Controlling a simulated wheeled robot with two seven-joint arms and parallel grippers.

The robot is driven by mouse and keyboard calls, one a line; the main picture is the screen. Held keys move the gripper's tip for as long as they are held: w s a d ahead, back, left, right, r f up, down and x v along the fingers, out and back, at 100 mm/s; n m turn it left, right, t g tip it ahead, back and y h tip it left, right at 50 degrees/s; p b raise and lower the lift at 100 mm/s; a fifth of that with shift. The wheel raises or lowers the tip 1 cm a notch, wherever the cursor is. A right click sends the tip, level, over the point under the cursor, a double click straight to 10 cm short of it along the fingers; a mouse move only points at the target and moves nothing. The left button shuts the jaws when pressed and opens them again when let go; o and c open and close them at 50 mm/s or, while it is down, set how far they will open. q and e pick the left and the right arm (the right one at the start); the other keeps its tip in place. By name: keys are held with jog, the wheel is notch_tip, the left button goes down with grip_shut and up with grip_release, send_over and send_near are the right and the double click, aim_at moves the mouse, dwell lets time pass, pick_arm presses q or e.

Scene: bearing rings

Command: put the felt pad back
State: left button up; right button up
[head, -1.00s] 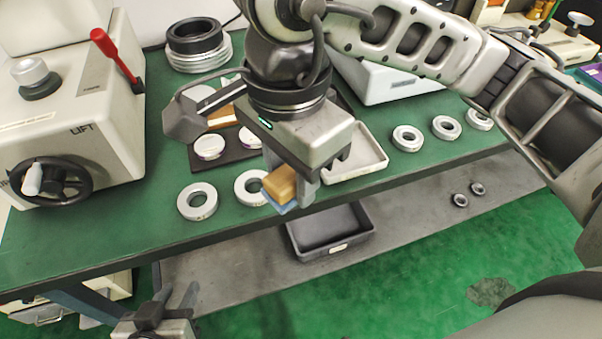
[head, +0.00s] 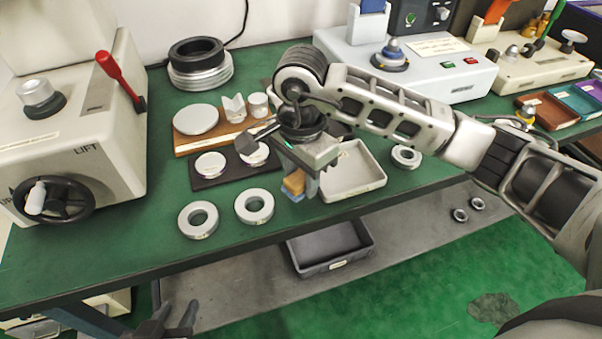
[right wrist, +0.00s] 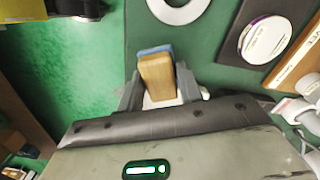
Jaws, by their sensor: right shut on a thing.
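The felt pad is a tan wooden-looking block with a blue layer on its underside (head: 293,186). It also shows in the right wrist view (right wrist: 156,76). My right gripper (head: 302,184) is shut on it, with one finger on each side. It holds the pad near the front edge of the green bench, between a bearing ring (head: 254,206) and a pale tray (head: 369,182). I cannot tell its exact height above the bench. My left gripper (head: 173,318) is at the bottom of the head view, below the bench, with its fingers apart and nothing between them.
A second ring (head: 198,220) lies at the front left. A dark mat (head: 205,183) with two discs and a wooden board (head: 185,147) lie behind. The grey LIFT machine (head: 90,150) stands left. A dark bin (head: 335,265) sits on the lower shelf.

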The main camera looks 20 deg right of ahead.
jog(key=shift+f, duration=0.25)
jog(key=shift+f, duration=0.1)
jog(key=shift+f+b, duration=0.15)
jog(key=shift+b, duration=0.15)
jog(key=o, duration=0.9)
